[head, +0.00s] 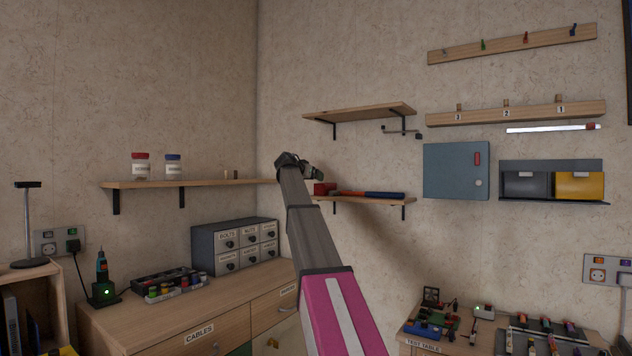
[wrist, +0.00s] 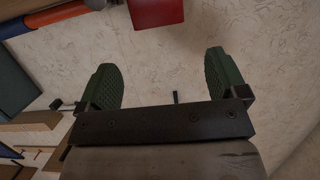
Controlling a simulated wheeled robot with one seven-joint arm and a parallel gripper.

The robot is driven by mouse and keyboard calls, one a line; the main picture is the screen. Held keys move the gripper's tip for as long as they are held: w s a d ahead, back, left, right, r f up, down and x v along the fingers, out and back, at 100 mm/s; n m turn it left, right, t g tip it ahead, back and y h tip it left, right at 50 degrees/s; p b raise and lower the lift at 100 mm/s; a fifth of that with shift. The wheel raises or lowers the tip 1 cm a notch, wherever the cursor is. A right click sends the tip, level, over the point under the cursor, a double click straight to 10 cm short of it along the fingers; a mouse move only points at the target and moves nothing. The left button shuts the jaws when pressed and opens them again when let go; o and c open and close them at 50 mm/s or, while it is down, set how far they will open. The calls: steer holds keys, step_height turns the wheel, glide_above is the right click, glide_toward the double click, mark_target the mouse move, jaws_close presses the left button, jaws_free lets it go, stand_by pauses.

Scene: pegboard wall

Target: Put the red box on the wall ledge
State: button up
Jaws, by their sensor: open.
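The red box (head: 322,188) sits at the left end of the lower back-wall ledge (head: 372,200), partly hidden behind my arm in the head view. It also shows at the top edge of the wrist view (wrist: 157,10), cut off by the frame. My gripper (head: 314,173) is close by the box, a little above it in the head picture. In the wrist view my gripper (wrist: 160,76) has its two green fingers wide apart, with only wall between them. The box lies beyond the fingertips, and I see no contact.
A hammer (head: 372,195) with a blue and orange handle lies right of the box. An empty upper shelf (head: 362,112) hangs above. The left wall shelf (head: 205,184) holds two jars (head: 140,166) and small pegs. A grey-blue cabinet (head: 455,171) hangs to the right.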

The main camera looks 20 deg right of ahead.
steer(key=s+a+f+n+g+y, duration=0.1)
steer(key=s+a+f+n+y, duration=0.3)
steer(key=f, duration=1.1)
steer(key=s+a+f+g, duration=0.15)
steer(key=s+f, duration=0.35)
steer(key=f, duration=0.9)
steer(key=s+a+f+n+g+y, duration=0.1)
steer(key=s+a+f+y, duration=0.3)
steer(key=f, duration=1.1)
steer(key=s+a+f+n+g+y, duration=0.1)
steer(key=s+a+f, duration=0.3)
steer(key=s+f, duration=1)
steer(key=s+a+f+n+g+y, duration=0.2)
steer(key=s+a+f+n+g, duration=0.2)
steer(key=s+f, duration=1.1)
steer(key=s+a, duration=0.1)
steer(key=s, duration=0.3)
steer(key=shift+s+f+g, duration=0.25)
steer(key=shift+s+g, duration=0.1)
